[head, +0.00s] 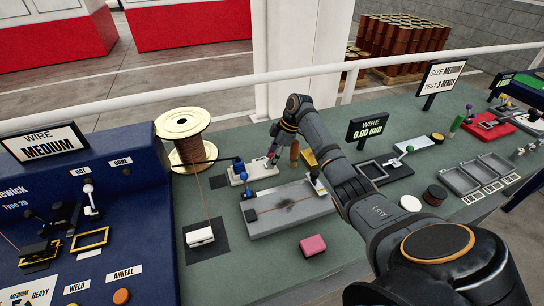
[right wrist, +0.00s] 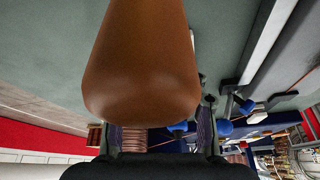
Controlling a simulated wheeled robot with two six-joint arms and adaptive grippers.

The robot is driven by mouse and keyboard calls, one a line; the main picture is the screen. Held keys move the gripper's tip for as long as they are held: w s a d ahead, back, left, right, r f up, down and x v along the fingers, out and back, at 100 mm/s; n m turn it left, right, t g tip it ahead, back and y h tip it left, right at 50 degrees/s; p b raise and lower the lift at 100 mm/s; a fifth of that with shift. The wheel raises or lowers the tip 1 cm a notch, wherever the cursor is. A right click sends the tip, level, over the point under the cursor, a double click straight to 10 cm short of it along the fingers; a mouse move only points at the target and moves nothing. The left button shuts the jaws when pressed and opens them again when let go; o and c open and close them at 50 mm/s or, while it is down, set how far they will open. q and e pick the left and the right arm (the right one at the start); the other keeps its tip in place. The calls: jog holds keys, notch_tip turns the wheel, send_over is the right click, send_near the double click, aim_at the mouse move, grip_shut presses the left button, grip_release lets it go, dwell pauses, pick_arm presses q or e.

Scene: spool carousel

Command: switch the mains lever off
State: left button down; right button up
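I can read no label naming a mains lever. A lever with a pale round knob (head: 88,188) stands on the blue machine panel at the left of the head view. My right gripper (head: 273,156) is over the middle of the bench, well to the right of that lever. Beside it stands a brown rounded handle (head: 294,152), which looms large in the right wrist view (right wrist: 142,65). The fingers show apart below this handle (right wrist: 158,137), with distant things visible between them; nothing is seen gripped. My left gripper is not in view.
A wire spool (head: 184,140) stands left of the right gripper. A grey plate (head: 288,210) with blue-knobbed levers, a pink block (head: 313,245) and a small white block (head: 200,236) lie on the green bench. A "WIRE 0.00 mm" sign (head: 367,128) stands behind my right arm.

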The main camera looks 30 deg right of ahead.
aim_at(266, 165)
jog(key=c, duration=0.7)
grip_shut()
jog(key=shift+a+r, duration=0.1)
jog(key=shift+a+r+h+p, duration=0.2)
jog(key=shift+h+p, duration=0.2)
jog(key=shift+p, duration=0.3)
jog(key=h+p, duration=0.1)
jog(key=p, duration=0.1)
jog(key=a+h+p, duration=0.1)
jog(key=h+p, duration=0.1)
jog(key=a+g+h+p, duration=0.1)
jog(key=shift+w+r+h+p, duration=0.3)
jog(key=shift+p, duration=0.1)
jog(key=shift+w+a+f+g+h+p, duration=0.1)
jog(key=shift+a+f+g+h+p, duration=0.15)
jog(key=shift+h, duration=0.3)
jog(key=shift+a+g+h+p, duration=0.15)
jog(key=shift+h+p, duration=0.2)
jog(key=shift+h, duration=0.2)
jog(key=shift+w+a+f+h, duration=0.1)
jog(key=shift+a+f+h, duration=0.1)
jog(key=shift+h, duration=0.3)
jog(key=shift+a+f+h, duration=0.1)
jog(key=shift+a+h, duration=0.1)
jog(key=shift+h, duration=0.3)
jog(key=shift+g, duration=0.3)
